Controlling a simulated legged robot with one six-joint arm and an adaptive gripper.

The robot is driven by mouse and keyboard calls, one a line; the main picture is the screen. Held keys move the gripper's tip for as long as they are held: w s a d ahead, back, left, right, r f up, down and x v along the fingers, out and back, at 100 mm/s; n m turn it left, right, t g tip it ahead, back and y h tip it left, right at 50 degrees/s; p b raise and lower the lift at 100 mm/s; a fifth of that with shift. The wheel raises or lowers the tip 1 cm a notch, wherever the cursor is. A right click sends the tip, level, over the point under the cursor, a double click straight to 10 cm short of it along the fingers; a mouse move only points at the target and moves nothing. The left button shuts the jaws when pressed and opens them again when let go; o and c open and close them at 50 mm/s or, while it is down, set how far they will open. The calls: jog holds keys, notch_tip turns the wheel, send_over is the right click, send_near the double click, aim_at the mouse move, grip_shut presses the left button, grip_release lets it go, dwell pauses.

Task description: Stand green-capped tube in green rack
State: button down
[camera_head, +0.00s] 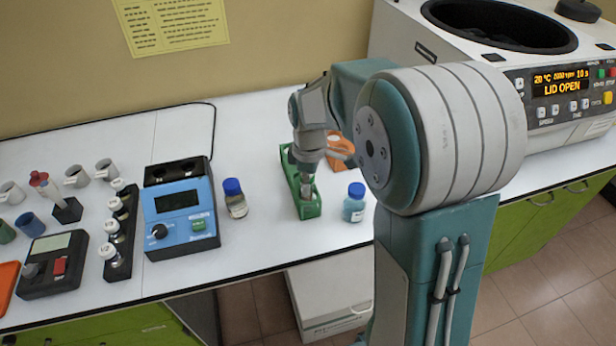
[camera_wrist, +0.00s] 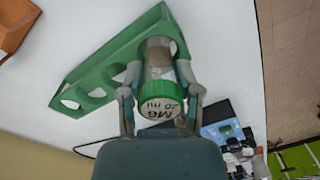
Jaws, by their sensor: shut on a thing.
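The green rack (camera_head: 311,211) stands on the white bench in the head view, its long side running away from me. It also shows in the wrist view (camera_wrist: 128,49), with empty round holes toward its left end. My gripper (camera_head: 306,172) is over the rack's near part, shut on the green-capped tube (camera_head: 305,191). In the wrist view the tube (camera_wrist: 158,52) is between the fingers, its green-rimmed cap (camera_wrist: 159,106) marked M6 and 20 ml facing the camera. The tube's lower end lies within the rack's outline. I cannot tell whether it rests on the rack's base.
A blue-capped bottle (camera_head: 354,203) stands close right of the rack, another (camera_head: 235,198) to its left. An orange rack (camera_head: 341,147) is behind it. A blue instrument (camera_head: 180,210) and a black vial rack (camera_head: 121,235) stand further left. The centrifuge (camera_head: 560,85) is at right, lid open.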

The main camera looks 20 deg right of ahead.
jog(key=shift+c, duration=1)
grip_release()
jog(key=r, duration=1.1)
jog(key=shift+w+r, duration=0.2)
jog(key=shift+r, duration=0.2)
jog(key=s+r+m+t, duration=0.1)
jog(key=s+m+t, duration=0.5)
jog(key=s, duration=1.5)
jog(key=m, duration=0.5)
jog(key=shift+s+m, duration=0.15)
jog(key=shift+m, duration=0.25)
jog(key=shift+a+r, duration=0.1)
jog(key=shift+r, duration=0.05)
